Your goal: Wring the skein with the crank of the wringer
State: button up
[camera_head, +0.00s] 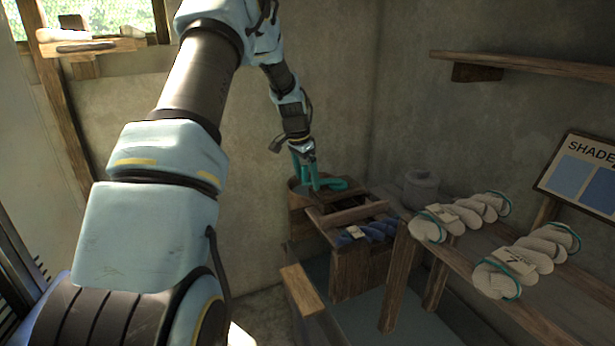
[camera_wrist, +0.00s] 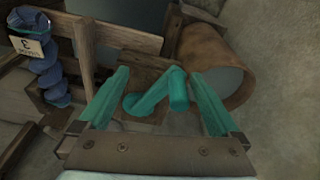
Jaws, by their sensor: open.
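My gripper (camera_head: 310,176) is open over the far end of the wooden wringer (camera_head: 350,216). In the wrist view my gripper (camera_wrist: 160,76) has its two teal fingers spread, one on each side of the teal crank (camera_wrist: 156,94). The crank (camera_head: 335,184) also shows in the head view, partly hidden by the fingers. Whether a finger touches it I cannot tell. A dark blue skein (camera_head: 372,231) with a pale tag lies twisted at the wringer's near side. The skein (camera_wrist: 48,68) also shows at the upper left of the wrist view.
A brown round tub (camera_wrist: 205,50) stands close to the crank. A grey pot (camera_head: 421,188) stands behind the bench (camera_head: 478,258), which holds several pale skeins (camera_head: 520,262). A shade board (camera_head: 585,172) leans at the right. A wall shelf (camera_head: 530,66) juts out above.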

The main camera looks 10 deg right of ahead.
notch_tip(320, 180, up, 8)
jog(key=p, duration=0.5)
dwell(0.4)
jog(key=shift+r, duration=0.1)
jog(key=s+a+r+n, duration=0.1)
jog(key=s+a+n, duration=0.3)
jog(key=s, duration=0.5)
jog(key=s+a+r+n+y, duration=0.1)
jog(key=s+a+n, duration=0.3)
jog(key=s+a, duration=0.4)
jog(key=s+a+r+n, duration=0.1)
jog(key=s+a+n, duration=0.2)
jog(key=s, duration=0.9)
jog(key=a, duration=0.3)
jog(key=shift+s+a+r+n+t+y, duration=0.15)
jog(key=shift+a+r+n+t+y, duration=0.15)
jog(key=shift+a+r+n+y, duration=0.1)
